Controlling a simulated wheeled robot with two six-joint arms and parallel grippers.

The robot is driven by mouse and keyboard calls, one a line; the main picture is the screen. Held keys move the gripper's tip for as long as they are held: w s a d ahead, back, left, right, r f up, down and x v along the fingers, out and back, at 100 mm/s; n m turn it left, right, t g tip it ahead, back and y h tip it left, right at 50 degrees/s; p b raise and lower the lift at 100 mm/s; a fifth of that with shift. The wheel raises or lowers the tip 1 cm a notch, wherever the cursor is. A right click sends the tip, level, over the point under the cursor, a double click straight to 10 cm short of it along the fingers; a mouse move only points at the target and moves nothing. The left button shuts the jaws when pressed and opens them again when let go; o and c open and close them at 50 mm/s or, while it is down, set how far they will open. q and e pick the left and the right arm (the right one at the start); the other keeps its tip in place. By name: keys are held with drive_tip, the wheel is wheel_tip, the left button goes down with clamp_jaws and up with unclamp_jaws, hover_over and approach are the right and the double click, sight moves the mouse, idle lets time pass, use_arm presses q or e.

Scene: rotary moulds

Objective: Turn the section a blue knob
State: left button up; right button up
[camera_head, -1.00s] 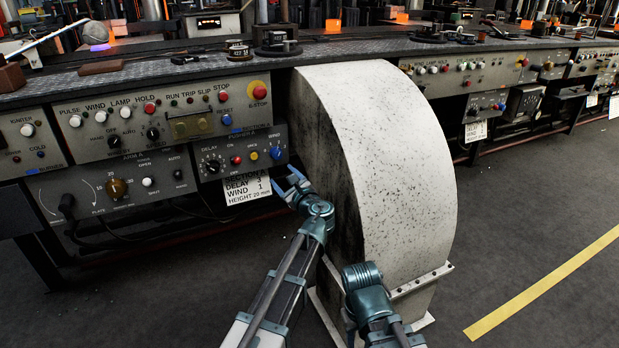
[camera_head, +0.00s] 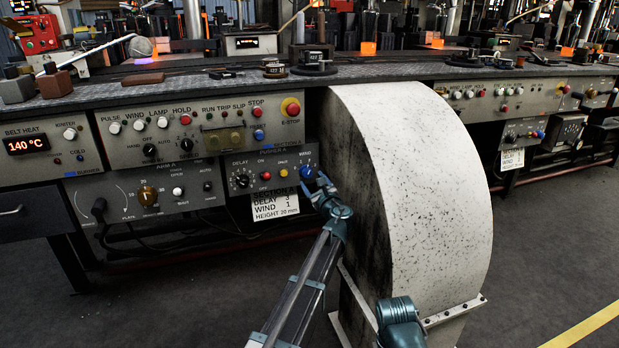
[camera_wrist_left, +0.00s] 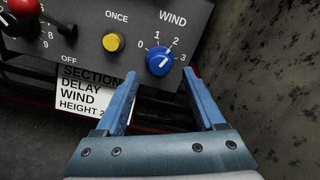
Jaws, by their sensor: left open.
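The blue WIND knob (camera_head: 308,173) is at the right end of the section A panel (camera_head: 257,181). In the left wrist view the knob (camera_wrist_left: 160,62) has a white pointer line slanting up to the right, toward the 2 on its 0 to 3 scale. My left gripper (camera_head: 321,187) is just in front of and below the knob. In the left wrist view its blue fingers (camera_wrist_left: 160,75) are apart, with the knob showing between and beyond their tips. Contact with the knob cannot be made out. The card (camera_head: 275,206) below reads Section A, Delay 3, Wind 1, Height 20 mm.
A large pale curved housing (camera_head: 430,180) stands close to the right of the knob. A yellow ONCE button (camera_wrist_left: 114,42) is to the knob's left. The floor in front is clear.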

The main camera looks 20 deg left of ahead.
sight(308, 175)
use_arm(q)
drive_tip(key=shift+x, duration=2)
clamp_jaws()
